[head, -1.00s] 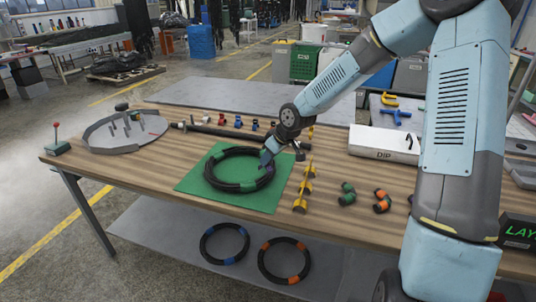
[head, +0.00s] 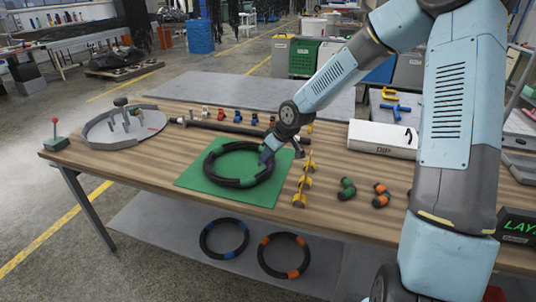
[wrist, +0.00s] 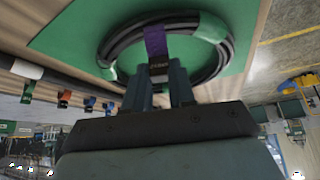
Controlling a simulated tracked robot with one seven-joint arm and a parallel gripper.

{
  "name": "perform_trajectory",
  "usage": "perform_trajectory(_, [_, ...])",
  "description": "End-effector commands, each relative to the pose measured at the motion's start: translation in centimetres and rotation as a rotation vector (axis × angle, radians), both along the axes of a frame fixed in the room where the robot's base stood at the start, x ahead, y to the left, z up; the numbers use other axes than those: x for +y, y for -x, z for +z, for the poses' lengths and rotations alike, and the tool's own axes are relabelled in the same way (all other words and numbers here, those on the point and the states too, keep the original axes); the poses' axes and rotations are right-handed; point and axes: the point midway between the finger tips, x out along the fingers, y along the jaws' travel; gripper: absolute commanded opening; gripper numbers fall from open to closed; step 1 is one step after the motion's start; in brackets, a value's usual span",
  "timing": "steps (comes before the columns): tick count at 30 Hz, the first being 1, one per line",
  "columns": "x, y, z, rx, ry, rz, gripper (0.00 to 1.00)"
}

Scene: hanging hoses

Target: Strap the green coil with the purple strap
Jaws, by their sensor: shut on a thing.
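The green coil (head: 212,172), a black hose ring with green bands, lies flat on a green mat (head: 195,183) on the workbench. It also shows in the wrist view (wrist: 118,45). My gripper (head: 266,155) is at the coil's right side. In the wrist view my gripper (wrist: 160,75) is shut on the purple strap (wrist: 156,42), with the strap's dark end at the fingers. I cannot tell whether the strap passes underneath. The strap is hardly visible in the head view.
Yellow stands (head: 302,187) are close to the mat's right. A round grey tray (head: 92,136) stands left and a white box (head: 383,138) right. Blue-banded (head: 204,241) and orange-banded (head: 262,256) coils lie on the lower shelf.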

Motion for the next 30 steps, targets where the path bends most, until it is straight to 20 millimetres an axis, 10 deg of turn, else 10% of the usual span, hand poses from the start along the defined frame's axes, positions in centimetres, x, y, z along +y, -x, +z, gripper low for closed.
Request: perform_trajectory(30, [0.17,0.07,-1.01,0.000,0.000,0.002,0.00])
